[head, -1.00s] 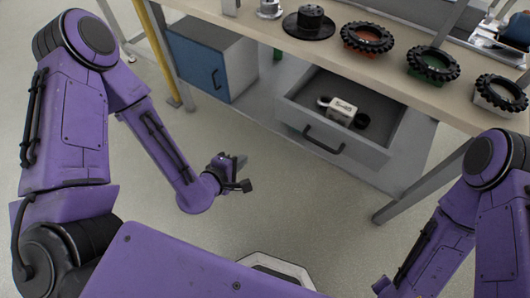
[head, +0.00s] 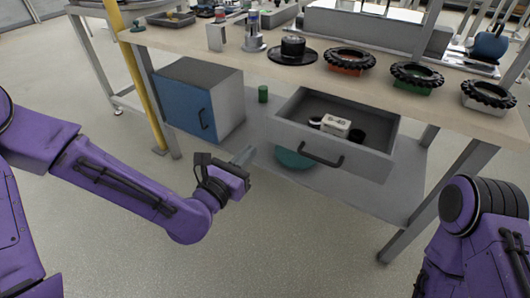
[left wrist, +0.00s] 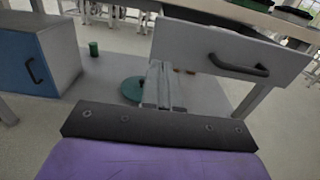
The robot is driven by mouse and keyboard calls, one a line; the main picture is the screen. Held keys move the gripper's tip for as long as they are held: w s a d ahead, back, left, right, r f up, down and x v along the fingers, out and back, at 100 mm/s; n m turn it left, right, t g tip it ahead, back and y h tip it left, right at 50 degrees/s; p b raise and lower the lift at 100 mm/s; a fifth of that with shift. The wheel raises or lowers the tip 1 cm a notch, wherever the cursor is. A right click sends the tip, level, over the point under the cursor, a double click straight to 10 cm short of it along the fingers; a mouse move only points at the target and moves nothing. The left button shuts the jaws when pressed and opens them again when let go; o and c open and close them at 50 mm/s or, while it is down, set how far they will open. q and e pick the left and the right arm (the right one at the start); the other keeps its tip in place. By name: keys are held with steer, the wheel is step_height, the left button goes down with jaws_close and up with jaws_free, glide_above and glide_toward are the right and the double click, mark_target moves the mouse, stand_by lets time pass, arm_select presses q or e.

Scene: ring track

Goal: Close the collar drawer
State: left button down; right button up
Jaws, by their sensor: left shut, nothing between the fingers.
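The collar drawer (head: 292,143) hangs under the workbench and is pulled open. Its grey front carries a dark bar handle (head: 323,155). Inside lie a white labelled box (head: 336,126) and dark round parts (head: 357,135). My left gripper (head: 248,152) is shut and empty, in front of the drawer's left side and apart from the handle in the head view. In the left wrist view the shut fingers (left wrist: 160,85) point forward, below and left of the handle (left wrist: 238,68). My right gripper is out of view; only part of that arm shows at the right.
A blue-doored cabinet (head: 200,98) stands left of the drawer on the lower shelf, with a green can (head: 263,93) and a green disc (head: 293,160) nearby. A yellow post (head: 135,75) and a bench leg (head: 440,195) flank the area. Ring-shaped parts (head: 348,60) sit on the benchtop.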

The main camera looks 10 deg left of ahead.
mark_target(270, 130)
arm_select(q)
steer(key=x, duration=0.6)
steer(key=shift+w+d+r, duration=0.1)
steer(key=shift+w+d, duration=0.05)
steer(key=shift+w, duration=0.15)
steer(key=shift+w+d, duration=0.2)
steer(key=shift+w, duration=0.4)
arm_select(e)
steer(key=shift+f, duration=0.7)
